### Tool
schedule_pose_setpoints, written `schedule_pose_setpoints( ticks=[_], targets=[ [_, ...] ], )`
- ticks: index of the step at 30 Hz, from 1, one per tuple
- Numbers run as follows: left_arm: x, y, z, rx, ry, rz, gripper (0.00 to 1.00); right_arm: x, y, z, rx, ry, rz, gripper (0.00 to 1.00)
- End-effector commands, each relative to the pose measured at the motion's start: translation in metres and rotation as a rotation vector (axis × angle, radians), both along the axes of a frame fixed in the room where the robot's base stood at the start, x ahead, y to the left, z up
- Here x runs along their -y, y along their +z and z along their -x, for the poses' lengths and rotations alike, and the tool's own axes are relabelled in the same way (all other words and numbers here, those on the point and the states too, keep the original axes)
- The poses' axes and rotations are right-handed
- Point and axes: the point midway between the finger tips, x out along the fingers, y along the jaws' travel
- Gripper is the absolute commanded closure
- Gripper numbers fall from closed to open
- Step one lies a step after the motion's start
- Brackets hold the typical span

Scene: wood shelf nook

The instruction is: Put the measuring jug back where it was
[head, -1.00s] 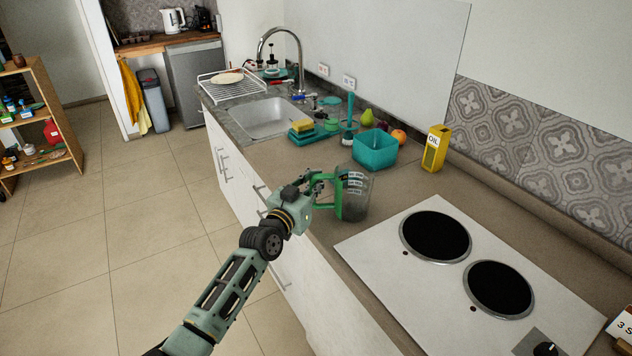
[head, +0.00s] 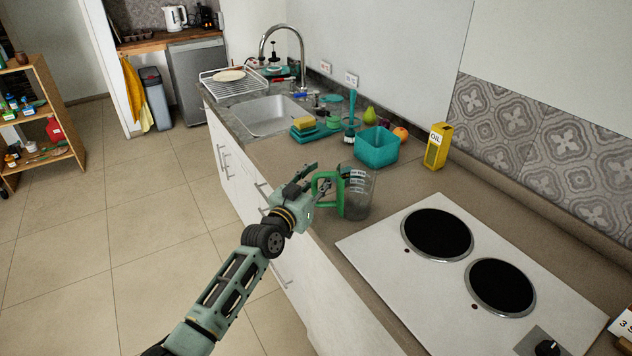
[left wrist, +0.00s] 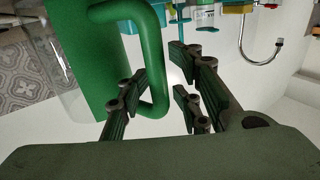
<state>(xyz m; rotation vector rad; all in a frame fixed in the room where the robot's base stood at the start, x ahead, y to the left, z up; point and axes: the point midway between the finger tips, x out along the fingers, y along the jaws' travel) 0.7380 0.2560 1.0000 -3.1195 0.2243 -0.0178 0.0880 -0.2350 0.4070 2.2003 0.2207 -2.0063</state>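The measuring jug (head: 360,195) is clear with a green handle (head: 318,186) and white label marks. It stands upright on the counter between the teal bin and the hob, its handle towards my left gripper (head: 314,182). That gripper is open at the handle, its fingers spread. In the left wrist view, the green handle (left wrist: 154,60) reaches down between the spread fingers (left wrist: 160,85), nearer the left one. I cannot tell whether a finger touches it. Part of the jug's clear body (left wrist: 75,103) shows behind the handle. My right gripper is not in view.
A teal square bin (head: 377,150) stands behind the jug, with a yellow oil box (head: 437,147) to its right. The white hob (head: 392,262) lies at front right. The sink (head: 262,118) and dish rack (head: 232,86) are farther back. Bare counter (head: 420,190) lies right of the jug.

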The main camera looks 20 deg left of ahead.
Motion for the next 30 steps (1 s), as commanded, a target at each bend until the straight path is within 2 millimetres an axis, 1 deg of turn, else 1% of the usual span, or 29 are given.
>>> schedule_pose_setpoints(
  ticks=[3,5,8,18,21,25,30],
  targets=[
    [0.000,0.007,0.000,0.001,0.000,0.001,0.71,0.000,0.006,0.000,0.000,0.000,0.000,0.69],
    [-0.001,0.003,0.006,-0.001,0.000,0.001,0.71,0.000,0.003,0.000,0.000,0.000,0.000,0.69],
    [-0.003,0.002,0.021,-0.002,-0.001,0.001,0.71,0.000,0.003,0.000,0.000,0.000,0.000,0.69],
    [-0.013,0.001,0.088,-0.002,0.000,-0.001,0.71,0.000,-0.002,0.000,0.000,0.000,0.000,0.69],
    [-0.015,0.001,0.103,-0.001,0.000,0.000,0.71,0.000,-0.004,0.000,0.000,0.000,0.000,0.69],
    [-0.017,0.002,0.114,0.000,0.000,-0.001,0.71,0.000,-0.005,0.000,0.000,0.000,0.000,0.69],
    [-0.017,0.003,0.119,0.000,0.000,-0.001,0.71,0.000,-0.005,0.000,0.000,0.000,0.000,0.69]
  ],
)
